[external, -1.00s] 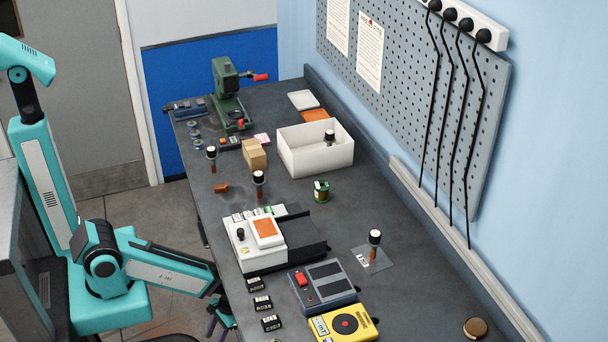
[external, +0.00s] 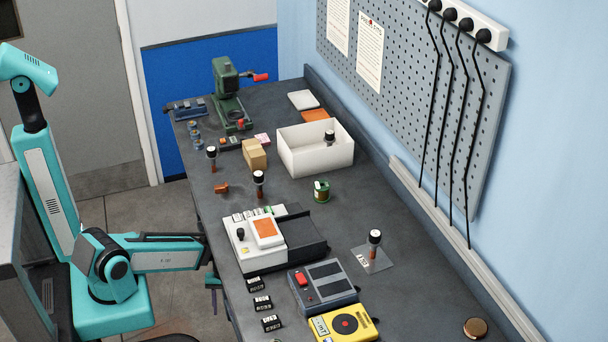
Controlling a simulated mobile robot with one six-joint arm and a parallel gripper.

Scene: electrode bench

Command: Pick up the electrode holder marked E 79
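Several electrode holders with white-and-black heads and copper-coloured lower ends stand upright. One is at the bench's left edge (external: 212,158), and another is a little nearer (external: 259,183). A third is on a clear sheet at the right (external: 375,242), and one shows inside the white bin (external: 329,137). Their markings are too small to read, so I cannot tell which is E 79. My gripper (external: 212,281) hangs low beside the bench's left edge, apart from all the holders. It is small, dark and partly hidden, so its fingers cannot be made out.
A grey-white device with an orange screen (external: 266,231), a grey box with a red button (external: 323,284) and a yellow meter (external: 344,323) fill the near bench. Black labelled blocks (external: 262,303) line its left edge. A green press (external: 229,93) stands at the back.

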